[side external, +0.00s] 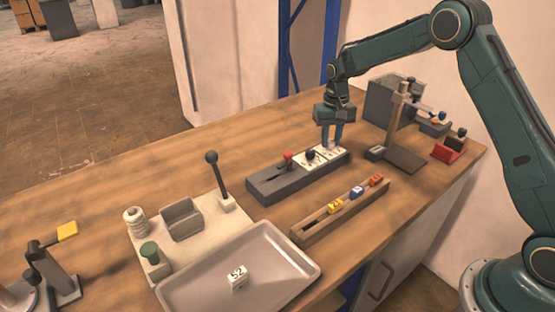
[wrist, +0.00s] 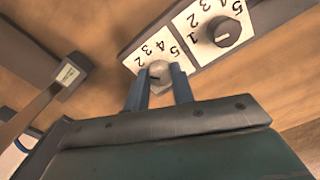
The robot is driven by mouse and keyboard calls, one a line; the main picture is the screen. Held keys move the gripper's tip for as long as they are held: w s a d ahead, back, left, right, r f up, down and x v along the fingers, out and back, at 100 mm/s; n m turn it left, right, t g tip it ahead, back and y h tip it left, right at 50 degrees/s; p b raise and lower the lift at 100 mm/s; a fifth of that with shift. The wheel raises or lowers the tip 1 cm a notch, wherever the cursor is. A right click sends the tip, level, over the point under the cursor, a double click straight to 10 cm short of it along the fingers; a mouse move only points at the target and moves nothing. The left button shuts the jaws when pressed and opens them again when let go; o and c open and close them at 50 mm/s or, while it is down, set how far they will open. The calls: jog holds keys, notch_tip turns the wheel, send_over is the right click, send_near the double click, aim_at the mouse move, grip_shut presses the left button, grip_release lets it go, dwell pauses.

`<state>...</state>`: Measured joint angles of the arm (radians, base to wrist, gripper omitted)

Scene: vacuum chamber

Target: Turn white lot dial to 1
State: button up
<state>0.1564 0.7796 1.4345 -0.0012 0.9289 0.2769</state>
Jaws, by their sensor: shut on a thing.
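The white dial (wrist: 159,69) is a pale round knob on a white plate with the printed numbers 2, 3, 4 and 5 showing around it. My gripper (wrist: 161,76) has its two blue fingers shut on this knob, one on each side. The number 1 on this plate is hidden behind the fingers, and I cannot read the knob's pointer. In the side view my gripper (side external: 331,146) points down at the right end of the dial panel and hides most of the knob.
A dark dial (wrist: 223,32) sits beside it on a similar plate, also seen in the side view (side external: 310,155). A red-handled slider (side external: 288,158) is to its left. A wooden rack (side external: 345,207) with coloured blocks lies in front. A grey stand (side external: 403,152) is close on the right.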

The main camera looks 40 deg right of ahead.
aim_at(331, 140)
jog(key=shift+n, duration=0.4)
jog(key=n, duration=0.7)
dwell(0.6)
jog(key=o, duration=1)
jog(key=shift+r, duration=0.15)
notch_tip(331, 140, up, 14)
jog(key=shift+f, duration=0.2)
